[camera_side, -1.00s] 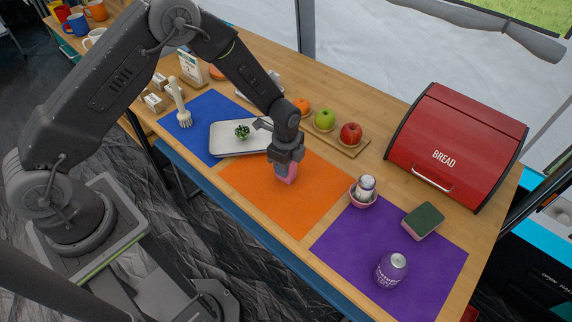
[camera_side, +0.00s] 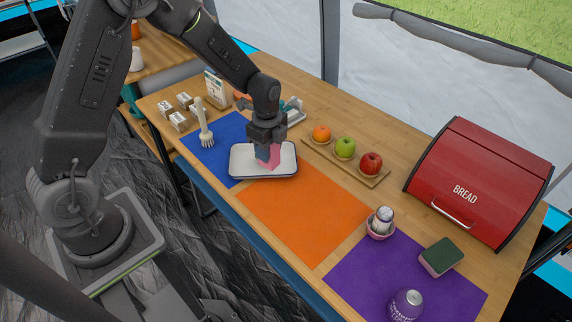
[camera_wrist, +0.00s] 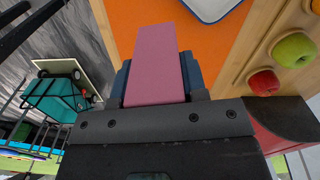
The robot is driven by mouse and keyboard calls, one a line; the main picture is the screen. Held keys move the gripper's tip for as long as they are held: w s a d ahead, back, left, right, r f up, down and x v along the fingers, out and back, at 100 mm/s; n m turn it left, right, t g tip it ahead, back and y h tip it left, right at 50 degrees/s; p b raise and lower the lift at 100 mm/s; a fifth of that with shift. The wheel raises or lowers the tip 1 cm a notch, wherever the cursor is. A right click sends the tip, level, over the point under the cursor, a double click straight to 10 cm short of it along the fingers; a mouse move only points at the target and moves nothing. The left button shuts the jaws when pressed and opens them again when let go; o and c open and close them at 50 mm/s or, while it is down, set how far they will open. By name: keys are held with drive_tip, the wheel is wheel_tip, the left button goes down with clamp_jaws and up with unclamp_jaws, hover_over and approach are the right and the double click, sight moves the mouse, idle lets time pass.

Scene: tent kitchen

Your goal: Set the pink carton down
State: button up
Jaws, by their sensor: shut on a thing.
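The pink carton (camera_side: 273,158) is held in my gripper (camera_side: 266,148), which is shut on it. In the side view the carton's lower end appears over the white tray (camera_side: 247,173) with the dark rim; I cannot tell whether it touches. In the wrist view the pink carton (camera_wrist: 158,60) stands between the two dark fingers (camera_wrist: 156,82), with the orange mat (camera_wrist: 122,22) behind it and the tray's corner (camera_wrist: 212,8) at the top. The tray stands partly on the blue mat (camera_side: 226,126).
A white brush (camera_side: 204,125) lies on the blue mat. A board (camera_side: 335,163) with an orange and two apples is behind.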

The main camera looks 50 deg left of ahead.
drive_tip(key=shift+s+d+r, duration=0.1)
drive_tip(key=shift+s+r, duration=0.05)
drive_tip(key=shift+r, duration=0.1)
drive_tip(key=s+d+m, duration=0.3)
drive_tip(key=d, duration=0.4)
drive_tip(key=s+d+m, duration=0.2)
drive_tip(key=d+m, duration=0.1)
drive_tip(key=d, duration=0.5)
drive_tip(key=shift+m, duration=0.3)
drive_tip(key=d+f, duration=0.2)
drive_tip(key=d, duration=0.1)
drive_tip(key=s+d+f, duration=0.1)
drive_tip(key=d+f, duration=0.1)
drive_tip(key=d, duration=0.2)
drive_tip(key=d+f, duration=0.3)
drive_tip(key=d, duration=0.1)
drive_tip(key=shift+s, duration=0.25)
drive_tip(key=shift+f, duration=1.8)
drive_tip(key=shift+f, duration=0.15)
drive_tip(key=o, duration=0.9)
